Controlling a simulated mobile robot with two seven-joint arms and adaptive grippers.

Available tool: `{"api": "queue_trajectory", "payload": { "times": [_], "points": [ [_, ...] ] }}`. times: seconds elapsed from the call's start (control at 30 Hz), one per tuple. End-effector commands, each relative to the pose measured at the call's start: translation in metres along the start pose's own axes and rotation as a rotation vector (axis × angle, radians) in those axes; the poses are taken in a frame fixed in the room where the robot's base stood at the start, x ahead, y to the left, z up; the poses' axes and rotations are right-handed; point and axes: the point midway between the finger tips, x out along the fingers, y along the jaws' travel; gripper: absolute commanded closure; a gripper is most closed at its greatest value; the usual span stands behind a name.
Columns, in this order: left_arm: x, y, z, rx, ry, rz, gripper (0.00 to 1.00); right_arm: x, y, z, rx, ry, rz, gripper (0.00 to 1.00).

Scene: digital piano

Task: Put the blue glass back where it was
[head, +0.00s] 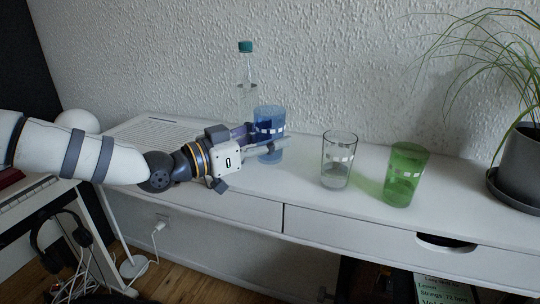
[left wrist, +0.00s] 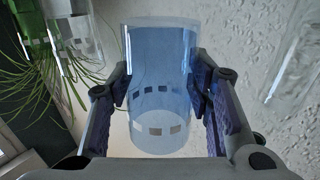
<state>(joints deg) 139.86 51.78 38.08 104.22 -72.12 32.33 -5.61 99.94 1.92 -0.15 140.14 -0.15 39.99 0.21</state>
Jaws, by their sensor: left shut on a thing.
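The blue glass (head: 269,119) is at the back of the white shelf, upright, in front of the clear bottle. My left gripper (head: 264,140) reaches it from the left and is shut around its sides. In the left wrist view the blue glass (left wrist: 160,85) sits between the two fingers of my left gripper (left wrist: 162,100), with a finger against each side. My right gripper is not in view.
A clear glass (head: 337,160) and a green glass (head: 404,175) stand to the right on the white shelf (head: 300,195). A clear bottle with a teal cap (head: 246,75) stands close behind the blue glass. A potted plant (head: 518,165) is at the far right.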

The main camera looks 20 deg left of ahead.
Motion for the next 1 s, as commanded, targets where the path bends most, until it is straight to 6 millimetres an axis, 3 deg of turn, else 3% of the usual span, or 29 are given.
{"api": "queue_trajectory", "payload": {
  "times": [0.03, 0.13, 0.5, 0.53, 0.6, 1.0],
  "points": [
    [0.0, 0.001, 0.017, -0.007, -0.008, 0.001, 0.89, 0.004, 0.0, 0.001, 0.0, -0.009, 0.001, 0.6],
    [-0.001, 0.001, 0.033, -0.006, -0.006, 0.001, 0.89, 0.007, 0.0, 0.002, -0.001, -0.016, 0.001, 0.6],
    [-0.001, 0.001, 0.035, -0.002, -0.003, 0.001, 0.89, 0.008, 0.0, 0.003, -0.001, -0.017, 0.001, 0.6],
    [-0.001, 0.001, 0.035, -0.002, -0.003, 0.001, 0.47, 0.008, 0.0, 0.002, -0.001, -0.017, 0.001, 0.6],
    [-0.001, 0.001, 0.034, -0.002, -0.003, 0.001, 0.34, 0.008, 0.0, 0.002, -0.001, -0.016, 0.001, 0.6],
    [-0.005, 0.0, 0.028, -0.001, -0.001, -0.001, 0.34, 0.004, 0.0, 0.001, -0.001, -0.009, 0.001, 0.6]
  ]
}}
